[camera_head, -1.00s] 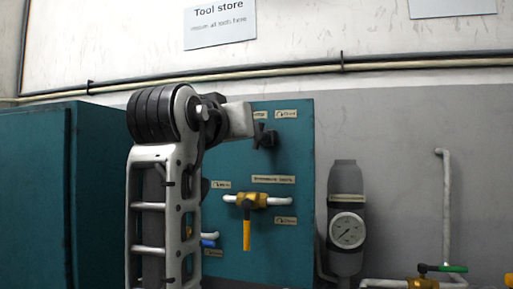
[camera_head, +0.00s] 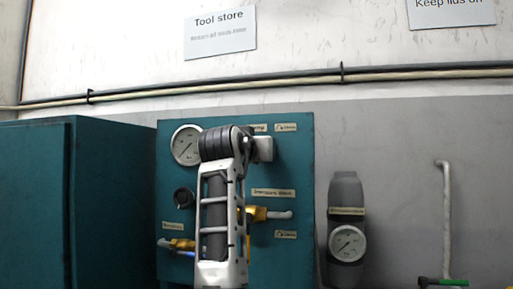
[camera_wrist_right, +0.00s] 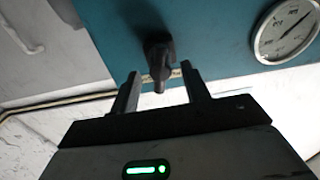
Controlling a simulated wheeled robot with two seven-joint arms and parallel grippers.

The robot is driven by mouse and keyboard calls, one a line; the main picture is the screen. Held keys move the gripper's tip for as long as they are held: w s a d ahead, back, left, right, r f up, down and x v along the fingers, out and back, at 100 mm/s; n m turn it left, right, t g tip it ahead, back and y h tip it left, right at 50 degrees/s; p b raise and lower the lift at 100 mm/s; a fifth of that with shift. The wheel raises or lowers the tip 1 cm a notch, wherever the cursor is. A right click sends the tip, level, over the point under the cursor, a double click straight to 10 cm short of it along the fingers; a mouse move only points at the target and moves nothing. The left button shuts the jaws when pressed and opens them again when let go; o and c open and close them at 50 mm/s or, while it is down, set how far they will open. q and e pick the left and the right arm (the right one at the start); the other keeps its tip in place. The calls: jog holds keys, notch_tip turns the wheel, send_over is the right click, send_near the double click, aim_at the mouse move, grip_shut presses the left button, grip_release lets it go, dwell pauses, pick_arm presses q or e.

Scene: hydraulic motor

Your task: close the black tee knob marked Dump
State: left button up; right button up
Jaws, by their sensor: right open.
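The black tee knob (camera_wrist_right: 158,55) shows in the right wrist view on the teal panel, its bar running roughly up and down in the picture. My right gripper (camera_wrist_right: 160,70) is open, its two fingers on either side of the knob's lower end. I see gaps between knob and fingers; I cannot tell the depth between them. My left gripper is in neither view.
The teal panel (camera_head: 175,268) also carries a gauge (camera_head: 186,145), a small black round knob (camera_head: 183,198), a blue-handled valve (camera_head: 180,244) and a yellow valve (camera_head: 257,213) partly behind my arm. A grey cylinder with a gauge (camera_head: 347,243) stands to the right.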

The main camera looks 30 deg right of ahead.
jog(key=shift+w+d, duration=0.35)
jog(key=shift+d, duration=0.1)
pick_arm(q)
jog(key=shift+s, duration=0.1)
pick_arm(e)
jog(key=c, duration=1)
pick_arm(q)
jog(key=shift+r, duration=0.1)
pick_arm(e)
jog(key=shift+m, duration=0.3)
pick_arm(q)
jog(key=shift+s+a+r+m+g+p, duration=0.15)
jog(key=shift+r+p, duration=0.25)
jog(key=shift+p, duration=0.85)
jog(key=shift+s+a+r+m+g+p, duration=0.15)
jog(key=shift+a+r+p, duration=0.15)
jog(key=shift+p, duration=0.9)
pick_arm(e)
jog(key=shift+m, duration=7.2)
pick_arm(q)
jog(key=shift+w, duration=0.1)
